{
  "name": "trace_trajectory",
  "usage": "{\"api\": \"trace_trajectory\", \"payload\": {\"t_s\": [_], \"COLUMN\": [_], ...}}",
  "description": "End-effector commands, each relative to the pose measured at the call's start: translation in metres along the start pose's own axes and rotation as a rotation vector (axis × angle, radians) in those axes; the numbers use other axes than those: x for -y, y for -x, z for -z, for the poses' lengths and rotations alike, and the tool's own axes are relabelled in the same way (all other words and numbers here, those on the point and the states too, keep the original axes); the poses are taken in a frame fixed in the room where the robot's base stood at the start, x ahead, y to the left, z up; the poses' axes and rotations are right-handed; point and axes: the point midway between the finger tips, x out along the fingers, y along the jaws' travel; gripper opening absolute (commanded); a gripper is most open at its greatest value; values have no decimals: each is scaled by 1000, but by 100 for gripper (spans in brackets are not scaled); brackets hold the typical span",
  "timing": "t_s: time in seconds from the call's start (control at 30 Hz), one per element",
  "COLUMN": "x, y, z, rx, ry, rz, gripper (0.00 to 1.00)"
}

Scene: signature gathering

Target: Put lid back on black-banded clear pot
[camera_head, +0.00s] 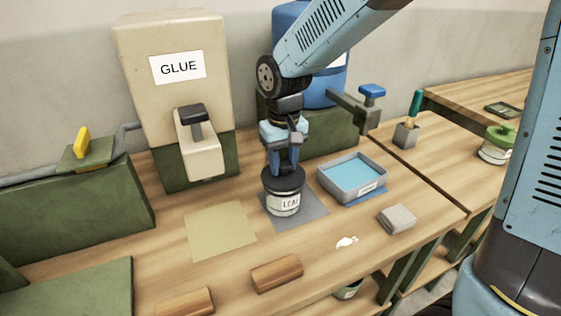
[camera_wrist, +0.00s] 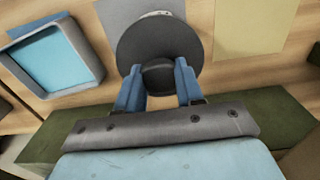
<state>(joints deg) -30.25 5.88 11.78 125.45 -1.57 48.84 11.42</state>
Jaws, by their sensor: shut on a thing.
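The clear pot (camera_head: 283,203) with a label reading "LEAF" or similar, partly cut off, stands on a grey mat (camera_head: 311,207) on the workbench. Its black lid (camera_head: 284,179) is over the pot's mouth; I cannot tell whether it is fully seated. My gripper (camera_head: 284,164) points straight down over the pot and is shut on the lid's knob. In the wrist view the dark round lid (camera_wrist: 135,42) fills the top middle, with its knob (camera_wrist: 158,75) between the two blue fingers of my gripper (camera_wrist: 159,82). The lid hides most of the pot there.
A grey tray of blue liquid (camera_head: 352,178) stands close right of the pot. A glue dispenser (camera_head: 175,90) stands behind left. A grey cloth (camera_head: 397,218), wooden blocks (camera_head: 277,273) and a white splat (camera_head: 346,242) lie in front. A yellowish mat (camera_head: 220,231) is bare.

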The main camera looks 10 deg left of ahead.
Motion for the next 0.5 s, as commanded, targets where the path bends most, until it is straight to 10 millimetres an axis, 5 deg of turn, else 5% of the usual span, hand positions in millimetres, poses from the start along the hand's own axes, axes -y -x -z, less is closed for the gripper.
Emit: {"api": "trace_trajectory", "payload": {"t_s": [0.17, 0.2, 0.5], "x": [0, 0, 0], "y": [0, 0, 0], "z": [0, 0, 0], "rx": [0, 0, 0], "ry": [0, 0, 0], "rz": [0, 0, 0], "gripper": [8, 38, 66]}}
